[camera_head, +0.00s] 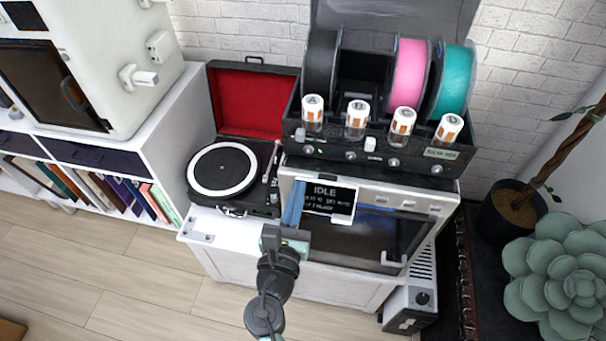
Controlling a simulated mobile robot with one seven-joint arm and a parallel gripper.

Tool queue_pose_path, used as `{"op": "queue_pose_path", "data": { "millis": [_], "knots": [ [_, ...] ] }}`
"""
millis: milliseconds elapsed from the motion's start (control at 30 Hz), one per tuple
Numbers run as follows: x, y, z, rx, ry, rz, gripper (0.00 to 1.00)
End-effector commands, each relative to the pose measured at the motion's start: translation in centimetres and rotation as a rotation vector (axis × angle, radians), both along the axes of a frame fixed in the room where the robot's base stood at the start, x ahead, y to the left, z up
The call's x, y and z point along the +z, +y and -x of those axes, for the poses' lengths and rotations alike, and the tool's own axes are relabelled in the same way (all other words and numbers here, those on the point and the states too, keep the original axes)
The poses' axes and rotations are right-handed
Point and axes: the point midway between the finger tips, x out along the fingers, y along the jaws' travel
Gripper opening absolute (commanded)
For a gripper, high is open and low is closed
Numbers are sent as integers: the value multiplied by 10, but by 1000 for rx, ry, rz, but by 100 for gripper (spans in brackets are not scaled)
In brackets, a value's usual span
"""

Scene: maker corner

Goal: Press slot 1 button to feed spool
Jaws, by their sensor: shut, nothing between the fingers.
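The spool feeder (410,155) is a black box on top of the white machine, with a row of small round buttons along its front. The leftmost round button (308,150) is below the first white-and-orange cylinder (312,112); I cannot read a slot number on it. A black spool (321,62), a pink spool (409,72) and a teal spool (454,80) stand in the feeder, with a dark gap after the black one. My gripper (296,188) is shut and empty, in front of the machine's left side, appearing below the leftmost button and apart from it.
A screen (328,198) reading IDLE is just right of my gripper. A record player (222,172) with an open red-lined lid stands left. A potted plant (515,208) and a succulent (560,275) are at right. The wooden floor (110,270) at left is mostly clear.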

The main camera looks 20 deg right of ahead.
Motion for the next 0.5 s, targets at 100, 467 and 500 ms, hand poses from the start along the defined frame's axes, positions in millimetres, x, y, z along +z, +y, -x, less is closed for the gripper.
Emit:
{"op": "queue_pose_path", "data": {
  "millis": [100, 467, 500],
  "knots": [
    [-2, 14, 19, 3, 2, 0, 0],
    [-1, 30, 43, 1, 1, -1, 0],
    [-1, 30, 43, 1, 1, -1, 0]
  ]
}}
